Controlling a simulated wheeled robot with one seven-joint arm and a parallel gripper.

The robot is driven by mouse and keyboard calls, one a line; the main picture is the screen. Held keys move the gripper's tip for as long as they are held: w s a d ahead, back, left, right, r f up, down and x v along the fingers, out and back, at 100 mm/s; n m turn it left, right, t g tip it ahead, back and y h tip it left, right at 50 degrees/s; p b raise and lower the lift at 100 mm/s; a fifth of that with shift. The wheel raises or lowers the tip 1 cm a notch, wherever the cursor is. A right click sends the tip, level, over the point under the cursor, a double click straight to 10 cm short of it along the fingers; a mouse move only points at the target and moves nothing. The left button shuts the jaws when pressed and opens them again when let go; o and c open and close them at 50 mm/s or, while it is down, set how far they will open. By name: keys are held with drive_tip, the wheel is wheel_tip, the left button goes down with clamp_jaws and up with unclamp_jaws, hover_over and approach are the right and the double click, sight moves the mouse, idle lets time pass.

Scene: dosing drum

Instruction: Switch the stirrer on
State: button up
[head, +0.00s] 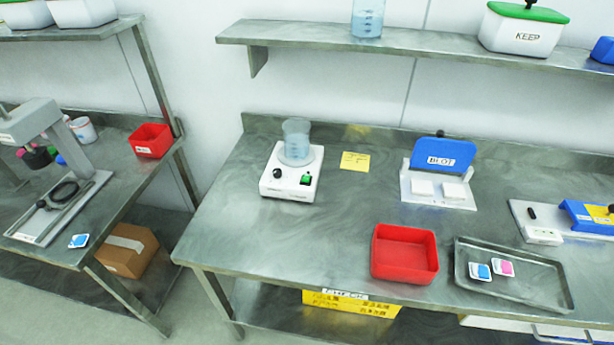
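The stirrer (291,173) is a white box with a round plate on top, standing on the left part of the steel bench. A clear beaker with bluish contents (297,139) stands on its plate. The stirrer's front has a black knob (277,173) on the left and a green switch (306,179) on the right. The switch's position is too small to tell. My gripper is not in view.
On the steel bench (240,230) are a yellow note (355,161), a blue-lidded BLOT box (440,172), a red bin (404,253) and a metal tray (512,274) with two packets. A shelf (310,37) runs above. The bench in front of the stirrer is clear.

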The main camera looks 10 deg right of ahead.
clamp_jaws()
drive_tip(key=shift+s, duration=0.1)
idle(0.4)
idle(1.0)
